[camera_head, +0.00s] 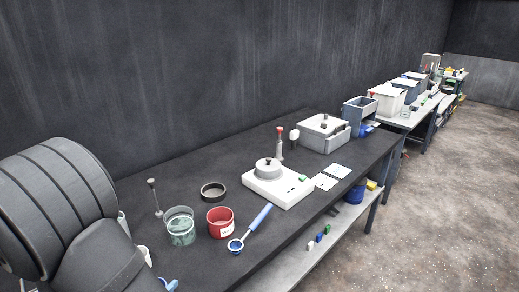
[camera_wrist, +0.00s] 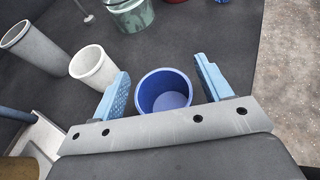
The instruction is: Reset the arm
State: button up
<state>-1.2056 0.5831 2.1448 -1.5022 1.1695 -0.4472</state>
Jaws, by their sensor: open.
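My gripper (camera_wrist: 161,68) is open in the wrist view, with a light blue finger on each side. A blue cup (camera_wrist: 164,92) shows between the fingers, and I cannot tell whether they are level with it. Nothing appears gripped. In the head view my grey arm fills the lower left, and a bit of a light blue finger (camera_head: 169,285) shows at the bottom edge. The white machine (camera_head: 285,190) with a grey round lidded pan (camera_head: 267,168) on top stands mid-table.
A green container (camera_head: 180,228), red cup (camera_head: 220,223), dark ring (camera_head: 213,191) and blue-handled scoop (camera_head: 250,230) sit near my arm. A white cup (camera_wrist: 93,68) and grey cup (camera_wrist: 38,47) stand left of the gripper. A white box (camera_head: 324,133) is farther back. A dark wall runs behind.

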jog(key=w+d+r, duration=0.2)
jog(key=d+r, duration=0.5)
jog(key=d, duration=0.4)
jog(key=w+a+r+n+y, duration=0.2)
jog(key=a+r+n+y, duration=0.1)
jog(key=a, duration=0.3)
jog(key=w+a+r+n+g+y, duration=0.1)
jog(key=w+a+r+n+y, duration=0.2)
jog(key=a, duration=0.4)
jog(key=w+a+r+n+g+y, duration=0.1)
jog(key=w+a+r+n+y, duration=0.1)
jog(key=a+r+n+y, duration=0.2)
jog(key=shift+w+a+r+y, duration=0.25)
jog(key=shift+a+r+y, duration=0.25)
jog(key=shift+a, duration=0.75)
